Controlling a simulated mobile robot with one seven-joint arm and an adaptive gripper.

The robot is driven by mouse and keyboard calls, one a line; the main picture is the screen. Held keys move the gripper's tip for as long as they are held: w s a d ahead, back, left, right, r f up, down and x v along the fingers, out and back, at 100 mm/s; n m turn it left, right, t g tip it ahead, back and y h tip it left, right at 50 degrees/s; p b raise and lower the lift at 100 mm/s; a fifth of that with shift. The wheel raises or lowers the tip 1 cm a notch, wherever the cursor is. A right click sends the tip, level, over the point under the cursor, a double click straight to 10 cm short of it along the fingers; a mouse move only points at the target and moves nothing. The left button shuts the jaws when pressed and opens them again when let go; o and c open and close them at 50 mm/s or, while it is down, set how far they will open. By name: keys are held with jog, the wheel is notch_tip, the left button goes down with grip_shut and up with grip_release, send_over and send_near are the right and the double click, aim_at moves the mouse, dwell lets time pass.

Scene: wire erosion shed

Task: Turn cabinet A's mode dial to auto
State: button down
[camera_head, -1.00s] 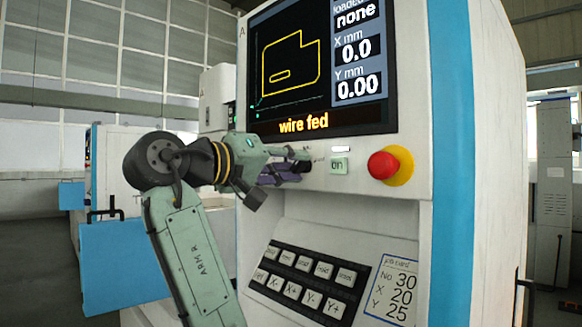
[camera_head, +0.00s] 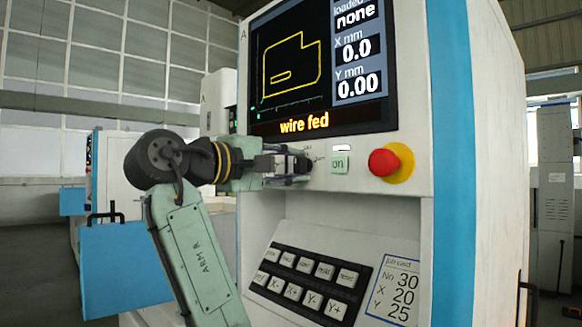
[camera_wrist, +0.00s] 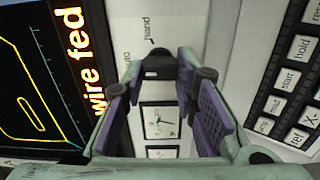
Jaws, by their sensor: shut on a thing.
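Cabinet A (camera_head: 411,130), marked "A" at its top left edge, fills the middle of the head view. Its mode dial (camera_wrist: 157,69) is a dark knob between my fingertips in the wrist view. In the head view the dial is mostly hidden by my gripper (camera_head: 297,166). The label "hand" (camera_wrist: 149,28) lies just above the knob in the wrist view, and "auto" (camera_wrist: 127,57), partly cut by a finger, lies to its left. A small dark pointer on the knob appears aimed toward "hand". My gripper, with purple pads, is shut on the dial.
Right of the dial are a green "on" button (camera_head: 340,163) and a red emergency stop (camera_head: 384,164) on yellow. The screen (camera_head: 310,75) above reads "wire fed". A keypad (camera_head: 305,283) and job card (camera_head: 394,290) sit below. A small square gauge (camera_wrist: 160,122) shows between my fingers.

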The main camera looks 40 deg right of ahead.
jog(key=shift+n, duration=0.3)
jog(key=c, duration=1.3)
grip_release()
jog(key=a, duration=0.8)
jog(key=s+a, duration=0.1)
jog(key=a, duration=0.3)
